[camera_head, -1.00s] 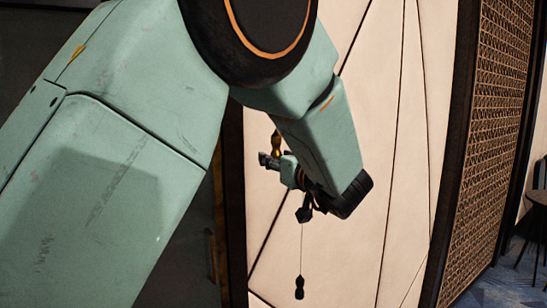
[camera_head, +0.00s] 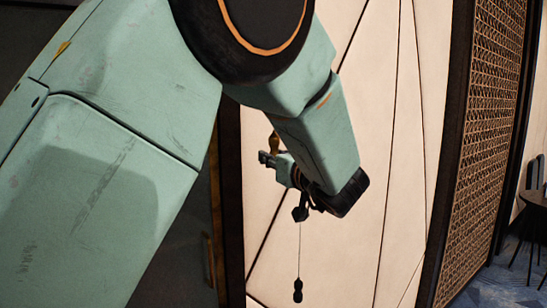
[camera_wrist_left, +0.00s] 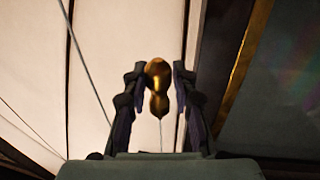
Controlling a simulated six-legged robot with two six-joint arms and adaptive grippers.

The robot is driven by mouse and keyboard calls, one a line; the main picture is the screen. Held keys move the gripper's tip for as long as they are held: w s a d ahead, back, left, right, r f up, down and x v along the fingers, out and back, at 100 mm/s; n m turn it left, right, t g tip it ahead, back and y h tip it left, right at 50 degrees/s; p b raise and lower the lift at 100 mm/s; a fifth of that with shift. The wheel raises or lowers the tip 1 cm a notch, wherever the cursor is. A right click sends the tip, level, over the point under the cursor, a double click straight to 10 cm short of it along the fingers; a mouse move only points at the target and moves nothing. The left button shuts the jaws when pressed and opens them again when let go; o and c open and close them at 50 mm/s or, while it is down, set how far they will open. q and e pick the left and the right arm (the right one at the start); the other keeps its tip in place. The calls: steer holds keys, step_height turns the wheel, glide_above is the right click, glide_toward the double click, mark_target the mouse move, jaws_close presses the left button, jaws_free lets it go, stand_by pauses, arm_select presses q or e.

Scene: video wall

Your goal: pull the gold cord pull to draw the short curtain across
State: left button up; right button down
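The gold cord pull (camera_wrist_left: 158,85) is a shiny two-bulbed knob. In the wrist view it lies between the two finger tips of my left gripper (camera_wrist_left: 160,74), with a thin cord below it in the picture. The fingers are drawn in close on both sides of its upper bulb. In the head view my left gripper (camera_head: 274,160) is small and partly hidden by my wrist, with the gold pull (camera_head: 274,139) standing just above its fingers. The pale curtain-like panels (camera_head: 400,130) stand behind. My right gripper does not show.
A dark pull-shaped piece (camera_head: 298,290) hangs on a thin line below the wrist; I cannot tell whether it is a shadow. A lattice screen (camera_head: 487,130) stands at right, with a chair (camera_head: 535,205) beyond. My left arm covers much of the left side.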

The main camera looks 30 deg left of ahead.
arm_select(q)
steer(key=shift+w+f, duration=0.15)
steer(key=shift+w, duration=0.05)
steer(key=c, duration=0.3)
jaws_close()
steer(key=shift+s+a, duration=0.1)
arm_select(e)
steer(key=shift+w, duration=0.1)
